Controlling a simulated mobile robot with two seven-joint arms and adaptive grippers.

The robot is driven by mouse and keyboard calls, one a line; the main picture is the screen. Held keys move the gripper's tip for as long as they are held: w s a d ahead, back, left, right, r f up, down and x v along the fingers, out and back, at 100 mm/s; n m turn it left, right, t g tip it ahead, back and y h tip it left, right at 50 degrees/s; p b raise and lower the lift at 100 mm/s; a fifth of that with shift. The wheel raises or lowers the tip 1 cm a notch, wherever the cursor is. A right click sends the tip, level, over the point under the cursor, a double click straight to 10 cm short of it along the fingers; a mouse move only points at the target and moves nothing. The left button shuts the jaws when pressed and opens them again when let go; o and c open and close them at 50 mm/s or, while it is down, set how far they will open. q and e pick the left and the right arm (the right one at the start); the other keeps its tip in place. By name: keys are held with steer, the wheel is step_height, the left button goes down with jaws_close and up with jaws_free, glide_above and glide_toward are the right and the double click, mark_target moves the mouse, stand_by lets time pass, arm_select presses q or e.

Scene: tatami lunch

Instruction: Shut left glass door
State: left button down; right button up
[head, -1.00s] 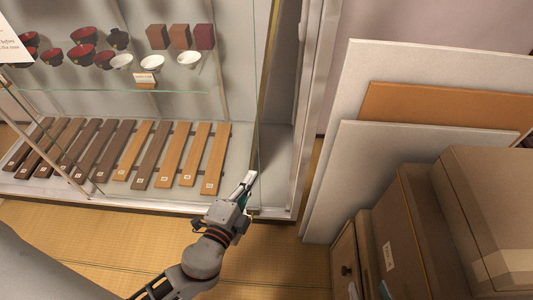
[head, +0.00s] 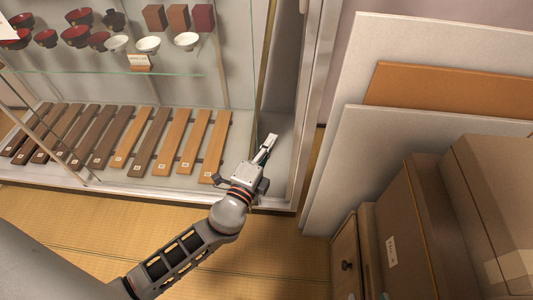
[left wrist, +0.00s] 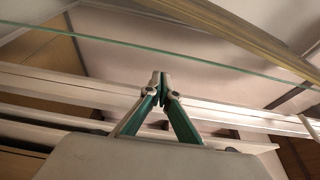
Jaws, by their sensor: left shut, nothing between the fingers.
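The glass door (head: 266,62) of the display case shows in the head view as a clear pane with a thin brass-coloured upright edge. An open strip lies between this edge and the case's pale right post (head: 312,100). My left gripper (head: 269,142) is shut and empty, at the lower part of that strip, right of the door's edge. I cannot tell if it touches the door. In the left wrist view its closed fingertips (left wrist: 161,82) point up, with a brass-coloured bar (left wrist: 235,38) at upper right. My right gripper is not in view.
The case holds bowls (head: 75,35) on a glass shelf (head: 110,72) and a row of wooden slats (head: 150,140) below. Large leaning boards (head: 370,150) and brown boxes (head: 430,220) stand close on the right. Tatami floor (head: 90,225) is clear in front.

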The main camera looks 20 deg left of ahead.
arm_select(q)
steer(key=shift+s+a+f, duration=0.1)
steer(key=shift+s+a, duration=0.2)
steer(key=shift+a, duration=0.45)
steer(key=shift+s+a+f, duration=0.1)
steer(key=shift+s+a, duration=0.2)
steer(key=shift+a, duration=0.45)
